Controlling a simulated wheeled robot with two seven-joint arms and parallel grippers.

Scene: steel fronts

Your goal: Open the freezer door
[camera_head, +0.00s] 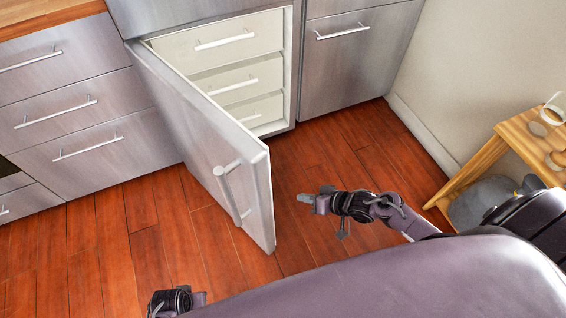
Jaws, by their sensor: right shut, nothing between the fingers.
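The freezer door (205,125) is a steel panel hinged at its left side. It stands swung wide open toward me, with a bar handle (229,193) near its free edge. Inside the freezer are white drawers (225,42) with bar handles, all closed. My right gripper (308,199) is to the right of the door's free edge, apart from it, shut and empty above the floor. My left gripper (176,302) is only partly seen at the bottom edge; its fingers cannot be made out.
Steel drawers (70,110) line the left, and a steel cabinet front (345,65) stands right of the freezer. A wooden stool (490,150) with dishes on it stands at the right by the wall. The wooden floor (330,150) between is clear.

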